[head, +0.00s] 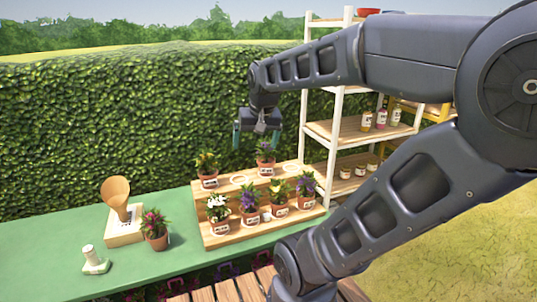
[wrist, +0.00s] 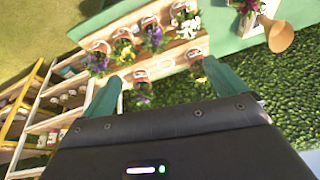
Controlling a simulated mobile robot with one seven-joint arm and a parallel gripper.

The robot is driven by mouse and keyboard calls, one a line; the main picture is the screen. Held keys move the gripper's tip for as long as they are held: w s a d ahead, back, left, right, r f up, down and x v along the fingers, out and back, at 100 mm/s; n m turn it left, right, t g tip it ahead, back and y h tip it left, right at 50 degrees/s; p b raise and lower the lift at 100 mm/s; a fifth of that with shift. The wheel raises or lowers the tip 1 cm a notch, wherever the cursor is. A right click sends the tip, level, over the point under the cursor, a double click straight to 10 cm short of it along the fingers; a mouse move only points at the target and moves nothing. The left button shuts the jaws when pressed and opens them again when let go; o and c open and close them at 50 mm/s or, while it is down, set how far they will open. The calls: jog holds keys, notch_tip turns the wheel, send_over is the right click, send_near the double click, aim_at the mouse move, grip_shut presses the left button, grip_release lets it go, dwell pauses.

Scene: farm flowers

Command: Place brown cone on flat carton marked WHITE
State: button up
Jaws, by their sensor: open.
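The brown cone (head: 117,194) stands wide end up, its narrow end down at a flat pale carton (head: 125,238) on the left of the green table. The carton has a small label, too small to read. In the wrist view the cone (wrist: 280,37) and part of the carton (wrist: 250,31) show at the upper right. My gripper (head: 257,142) is open and empty. It hangs in the air above the back of the plant stand, to the right of the cone and well apart from it. Its two green fingers also show in the wrist view (wrist: 160,77).
Several potted flowers stand on a stepped wooden stand (head: 265,227). A pink-flowered pot (head: 155,238) stands close beside the carton. A small white object (head: 94,262) lies at the front left. The green table (head: 40,238) is clear at left. Shelves (head: 330,132) stand right, a hedge behind.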

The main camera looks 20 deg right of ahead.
jog(key=s+d+f+n, duration=0.1)
jog(key=s+d+f, duration=0.1)
jog(key=s, duration=0.3)
jog(key=shift+s+f+n, duration=0.2)
jog(key=shift+n, duration=0.2)
dwell(0.9)
